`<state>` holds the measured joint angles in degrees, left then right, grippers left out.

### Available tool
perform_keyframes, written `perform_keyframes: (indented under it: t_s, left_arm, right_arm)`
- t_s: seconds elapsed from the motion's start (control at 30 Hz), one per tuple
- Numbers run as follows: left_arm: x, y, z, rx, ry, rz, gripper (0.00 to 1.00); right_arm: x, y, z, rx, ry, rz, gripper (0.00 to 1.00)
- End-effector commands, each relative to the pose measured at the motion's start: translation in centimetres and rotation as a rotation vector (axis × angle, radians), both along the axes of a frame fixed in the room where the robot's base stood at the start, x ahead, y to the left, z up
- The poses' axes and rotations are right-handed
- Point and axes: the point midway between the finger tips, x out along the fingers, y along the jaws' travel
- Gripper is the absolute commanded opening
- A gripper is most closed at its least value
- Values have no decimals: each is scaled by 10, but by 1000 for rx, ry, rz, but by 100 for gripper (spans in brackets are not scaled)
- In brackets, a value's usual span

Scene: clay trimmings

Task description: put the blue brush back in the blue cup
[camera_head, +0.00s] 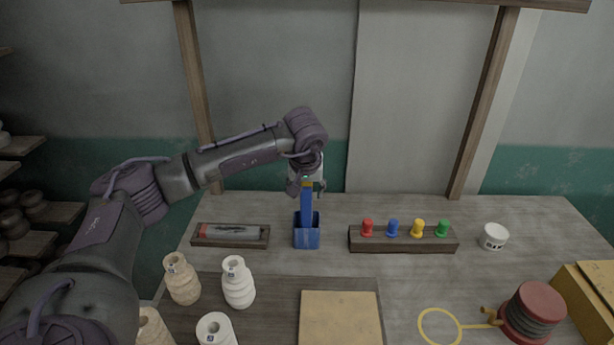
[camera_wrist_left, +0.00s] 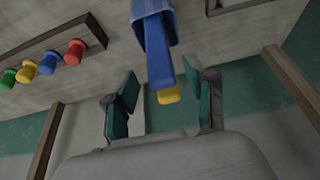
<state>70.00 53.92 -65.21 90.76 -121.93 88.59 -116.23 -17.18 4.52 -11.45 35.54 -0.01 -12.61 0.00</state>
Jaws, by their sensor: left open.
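The blue brush (camera_head: 307,208) stands upright in the blue cup (camera_head: 306,238) at the back middle of the table. Its lower end is hidden inside the cup. My left gripper (camera_head: 306,187) is above the cup, around the brush's upper end. In the left wrist view my left gripper (camera_wrist_left: 163,106) is open, with a finger on each side of the brush (camera_wrist_left: 158,60) and its yellow end (camera_wrist_left: 169,95). A gap shows on the left side; I cannot tell whether the right finger touches the brush. The cup (camera_wrist_left: 152,9) shows at the top. My right gripper is out of view.
A wooden rack (camera_head: 403,245) with red, blue, yellow and green pegs stands right of the cup. A dark wooden tray (camera_head: 231,242) lies to its left. Several pale bottles (camera_head: 238,283) stand at front left. A white pot (camera_head: 493,237) and a red spool (camera_head: 533,312) are at right.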

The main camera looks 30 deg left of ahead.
Motion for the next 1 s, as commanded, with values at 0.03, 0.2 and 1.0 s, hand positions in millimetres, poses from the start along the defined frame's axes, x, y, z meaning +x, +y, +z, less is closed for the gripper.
perform_keyframes:
  t_s: [0.03, 0.2, 1.0]
  left_arm:
    - [-3, -5, 5, -1, -9, -5, 55]
    - [-16, -15, 46, 0, -7, -3, 55]
    - [-35, -26, 98, 0, 0, -1, 55]
  right_arm:
    - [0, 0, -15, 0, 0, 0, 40]
    - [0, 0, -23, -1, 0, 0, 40]
    - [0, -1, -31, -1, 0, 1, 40]
